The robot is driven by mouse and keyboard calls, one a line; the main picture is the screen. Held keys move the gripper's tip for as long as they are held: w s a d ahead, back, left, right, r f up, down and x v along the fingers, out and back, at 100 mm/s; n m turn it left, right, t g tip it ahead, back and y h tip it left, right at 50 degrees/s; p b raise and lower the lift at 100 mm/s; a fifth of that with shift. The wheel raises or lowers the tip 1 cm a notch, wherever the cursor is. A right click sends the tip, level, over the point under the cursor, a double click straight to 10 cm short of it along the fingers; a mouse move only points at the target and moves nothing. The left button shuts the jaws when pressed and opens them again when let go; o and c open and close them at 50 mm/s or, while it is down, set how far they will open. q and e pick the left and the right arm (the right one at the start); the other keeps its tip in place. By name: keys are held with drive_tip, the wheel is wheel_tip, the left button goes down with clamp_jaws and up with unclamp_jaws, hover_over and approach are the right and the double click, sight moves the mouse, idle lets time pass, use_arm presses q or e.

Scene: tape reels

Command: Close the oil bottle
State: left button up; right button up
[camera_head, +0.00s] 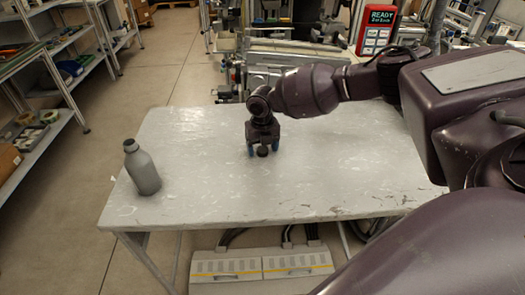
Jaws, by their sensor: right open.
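A grey oil bottle (143,172) stands upright near the left end of the table (200,202). Its neck has a darker top; I cannot tell at this size whether that is an open mouth. A small dark round piece, which looks like the cap (263,152), is at the middle of the table. My right gripper (263,150) points down over it, open, with its blue-tipped fingers on either side of the cap. Contact between the fingers and the cap cannot be made out. My left gripper is not in view.
The tabletop is otherwise clear between the bottle and my right gripper. Machinery (285,62) stands behind the table's far edge, with a lit red and green sign (377,30). Shelves (40,75) stand at the left, across open floor.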

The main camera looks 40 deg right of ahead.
sight(262, 149)
drive_tip(key=shift+c, duration=0.2)
drive_tip(key=c, duration=1)
drive_tip(key=shift+o, duration=0.2)
drive_tip(key=shift+r, duration=0.1)
wheel_tip(262, 149, up, 20)
drive_tip(key=p, duration=0.2)
